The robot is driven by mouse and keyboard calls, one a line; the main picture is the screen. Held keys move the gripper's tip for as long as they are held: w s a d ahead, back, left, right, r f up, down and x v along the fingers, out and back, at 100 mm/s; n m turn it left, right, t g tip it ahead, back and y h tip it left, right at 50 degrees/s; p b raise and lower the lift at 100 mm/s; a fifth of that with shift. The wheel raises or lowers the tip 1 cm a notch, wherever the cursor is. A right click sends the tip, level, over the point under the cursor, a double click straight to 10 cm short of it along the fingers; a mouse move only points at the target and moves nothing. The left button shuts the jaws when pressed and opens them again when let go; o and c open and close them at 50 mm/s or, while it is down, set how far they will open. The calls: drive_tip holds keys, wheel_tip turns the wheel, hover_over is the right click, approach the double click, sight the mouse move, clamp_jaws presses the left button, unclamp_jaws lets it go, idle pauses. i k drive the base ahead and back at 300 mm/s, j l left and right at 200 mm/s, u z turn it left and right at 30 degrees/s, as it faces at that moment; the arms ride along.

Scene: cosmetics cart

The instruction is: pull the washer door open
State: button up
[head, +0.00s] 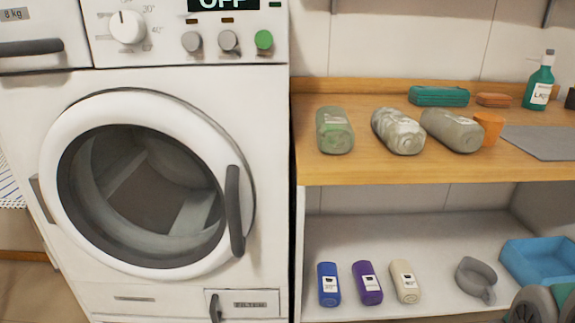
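The white washer (268,110) stands on the left side of the head view. Its round door (75,230) has a thick white ring and a dark glass window, and it looks shut against the front. A dark grey vertical handle (235,212) sits on the door's right side. Inside the glass the drum looks empty, though it is dim. A grey and teal part at the bottom right corner may belong to my arm; I cannot make out gripper fingers there, and nothing touches the door handle.
A wooden counter (400,172) right of the washer bears rolled towels (335,130), a teal case (438,96) and a green pump bottle (539,82). Several bottles (367,283), a grey scoop (476,278) and a blue tray (540,262) stand on the shelf below.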

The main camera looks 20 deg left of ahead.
sight(53, 187)
drive_tip(key=u, duration=1.95)
